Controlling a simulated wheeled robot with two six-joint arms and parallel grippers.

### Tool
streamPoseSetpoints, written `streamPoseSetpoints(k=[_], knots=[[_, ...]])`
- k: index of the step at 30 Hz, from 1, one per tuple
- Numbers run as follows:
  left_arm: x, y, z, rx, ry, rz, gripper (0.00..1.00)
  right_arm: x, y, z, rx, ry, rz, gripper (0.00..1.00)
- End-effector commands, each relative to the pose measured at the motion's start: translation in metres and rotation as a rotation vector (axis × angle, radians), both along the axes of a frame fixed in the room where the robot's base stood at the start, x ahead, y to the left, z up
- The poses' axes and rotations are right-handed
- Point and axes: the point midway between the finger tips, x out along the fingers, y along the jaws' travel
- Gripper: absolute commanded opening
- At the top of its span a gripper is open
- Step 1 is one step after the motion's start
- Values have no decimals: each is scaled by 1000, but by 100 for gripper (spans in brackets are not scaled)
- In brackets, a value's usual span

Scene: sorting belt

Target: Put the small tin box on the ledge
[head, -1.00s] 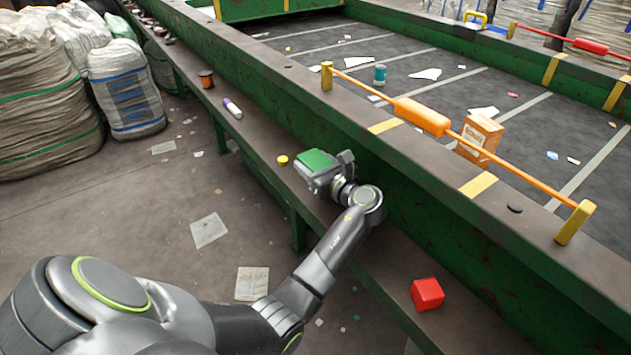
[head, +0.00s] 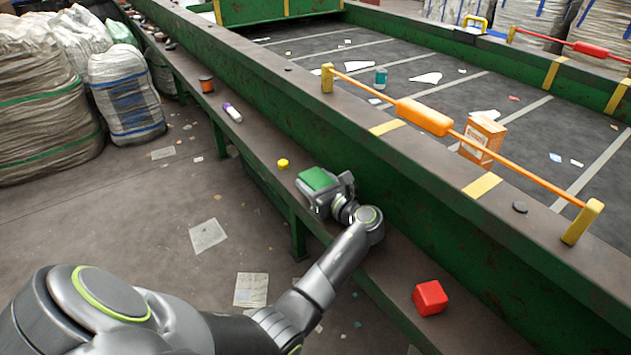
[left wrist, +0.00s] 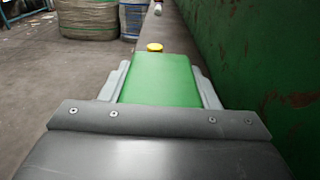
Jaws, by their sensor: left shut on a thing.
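The small tin box, green with a flat top (head: 317,179), is between the fingers of my left gripper (head: 320,190), which is shut on it. In the left wrist view the green box (left wrist: 160,80) fills the space between the two grey fingers. The ledge (head: 258,137) is a narrow brown shelf along the green side wall of the belt. The box is over the ledge, low, close to its surface; I cannot tell whether it touches. The box's underside is hidden. My right gripper is not in view.
A small yellow object (head: 282,163) sits on the ledge just beyond the box. Farther along are a white and purple tube (head: 233,112) and a spool (head: 206,84). A red cube (head: 430,298) stands nearer. The green belt wall (head: 420,190) rises on the right.

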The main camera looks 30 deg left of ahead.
Motion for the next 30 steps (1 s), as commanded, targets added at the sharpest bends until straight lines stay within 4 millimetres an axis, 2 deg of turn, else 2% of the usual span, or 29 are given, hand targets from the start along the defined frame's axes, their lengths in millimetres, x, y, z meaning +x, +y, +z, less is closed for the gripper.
streamPoseSetpoints(k=[12,13,17,26,30], knots=[[-1,0,-13,-4,6,0,28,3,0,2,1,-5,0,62],[-1,0,-14,-5,7,0,59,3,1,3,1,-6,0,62],[-2,0,-16,-7,10,1,76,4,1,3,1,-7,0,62],[-2,-1,-17,-10,13,1,77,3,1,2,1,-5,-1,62],[-2,-1,-3,-10,10,3,77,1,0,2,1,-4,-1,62]])
